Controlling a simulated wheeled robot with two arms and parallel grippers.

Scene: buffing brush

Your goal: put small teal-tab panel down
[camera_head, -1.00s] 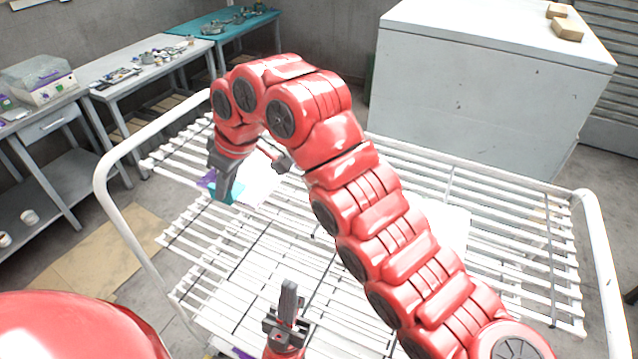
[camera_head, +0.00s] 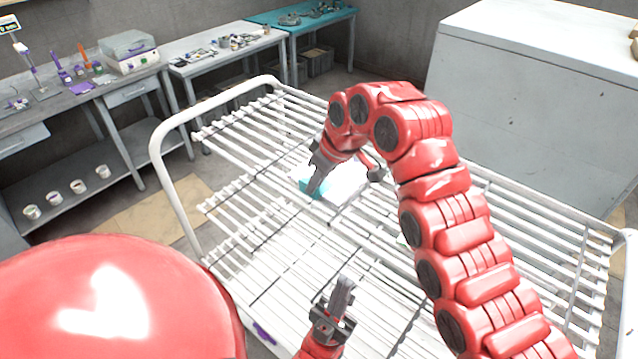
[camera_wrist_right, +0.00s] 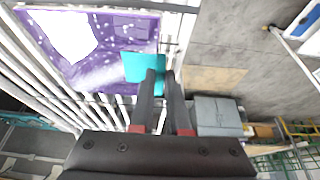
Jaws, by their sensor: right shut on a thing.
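The small panel shows as a pale, glare-lit sheet (camera_head: 345,180) over the white slatted rack (camera_head: 225,205) in the head view. Its teal tab (camera_head: 312,190) is at the fingertips of my right gripper (camera_head: 316,183). In the right wrist view the panel is purple with a bright white patch (camera_wrist_right: 62,36), and the teal tab (camera_wrist_right: 138,66) meets the right gripper's fingers (camera_wrist_right: 163,85). The right gripper is shut on the tab. I cannot tell whether the panel touches the slats. My left gripper (camera_head: 341,290) is empty, low over the rack; its finger gap is unclear.
The rack has a raised white tube rail (camera_head: 160,165) on its left. A large grey cabinet (camera_head: 530,110) stands behind it at right. Benches with tools, one grey (camera_head: 215,60) and one teal-topped (camera_head: 285,18), line the back wall. Bare slats lie left of the panel.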

